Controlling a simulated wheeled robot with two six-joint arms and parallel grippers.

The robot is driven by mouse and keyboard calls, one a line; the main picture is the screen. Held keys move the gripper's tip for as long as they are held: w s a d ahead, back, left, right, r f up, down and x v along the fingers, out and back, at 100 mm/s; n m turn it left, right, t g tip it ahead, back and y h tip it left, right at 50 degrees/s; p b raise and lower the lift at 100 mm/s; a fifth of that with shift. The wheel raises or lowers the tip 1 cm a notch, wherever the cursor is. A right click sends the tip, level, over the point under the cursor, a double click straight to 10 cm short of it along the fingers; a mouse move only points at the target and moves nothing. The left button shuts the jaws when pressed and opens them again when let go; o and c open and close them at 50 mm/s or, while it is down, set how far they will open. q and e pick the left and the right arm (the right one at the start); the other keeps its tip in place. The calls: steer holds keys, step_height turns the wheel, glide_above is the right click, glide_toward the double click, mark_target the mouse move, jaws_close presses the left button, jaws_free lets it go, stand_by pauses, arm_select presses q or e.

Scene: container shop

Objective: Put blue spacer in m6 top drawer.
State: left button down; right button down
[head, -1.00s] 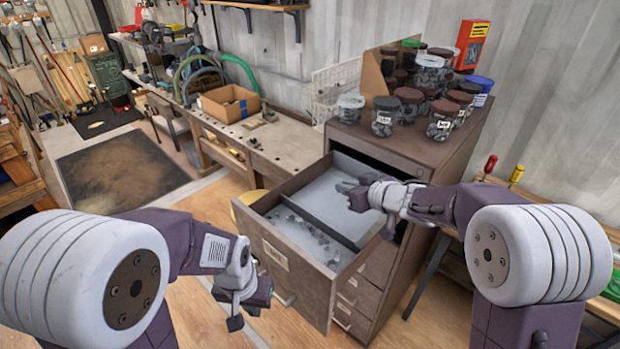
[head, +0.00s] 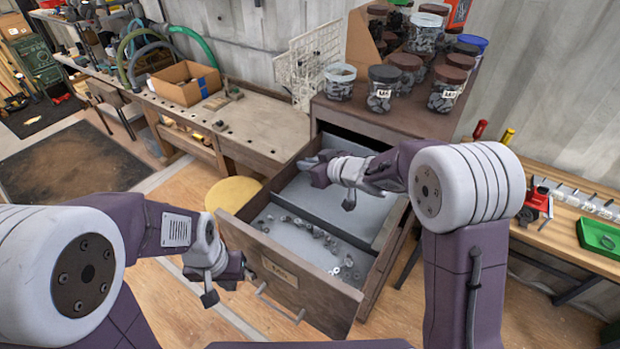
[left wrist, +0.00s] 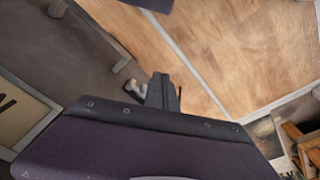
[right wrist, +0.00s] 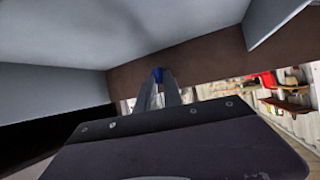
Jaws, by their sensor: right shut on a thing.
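A wide drawer (head: 330,303) is pulled out of the brown cabinet (head: 420,118). Its label (head: 280,273) is too small to read surely. A divider splits it; small metal parts (head: 312,232) lie in the near compartment, and the far compartment (head: 375,205) shows a bare grey floor. My right gripper (head: 312,167) is at the drawer's far left side. In the right wrist view its fingers (right wrist: 158,88) are shut on the blue spacer (right wrist: 157,75), of which only a little shows. My left gripper (head: 228,280) hangs beside the drawer front, near the handle; its finger gap is unclear.
Jars (head: 385,85) of parts crowd the cabinet top. A workbench (head: 255,130) with a cardboard box (head: 186,82) stands behind on the left, with a yellow round stool seat (head: 232,194) near the drawer. A second bench with a green tray (head: 598,238) is on the right.

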mark_target(299, 171)
steer(key=f, duration=0.3)
steer(key=shift+s+d+b, duration=0.2)
steer(key=shift+s+b, duration=0.15)
steer(key=shift+b, duration=0.05)
steer(key=shift+s, duration=0.1)
steer(key=shift+w+f, duration=0.2)
steer(key=c, duration=1.5)
jaws_free()
arm_select(q)
steer(key=shift+s+d+f, duration=0.2)
steer(key=shift+s+f, duration=0.15)
steer(key=shift+f, duration=0.05)
arm_select(e)
steer(key=shift+s, duration=0.1)
steer(key=shift+d+r, duration=0.1)
steer(key=shift+r, duration=0.15)
steer(key=v, duration=0.7)
steer(key=shift+s, duration=0.25)
arm_select(q)
steer(key=shift+r, duration=0.1)
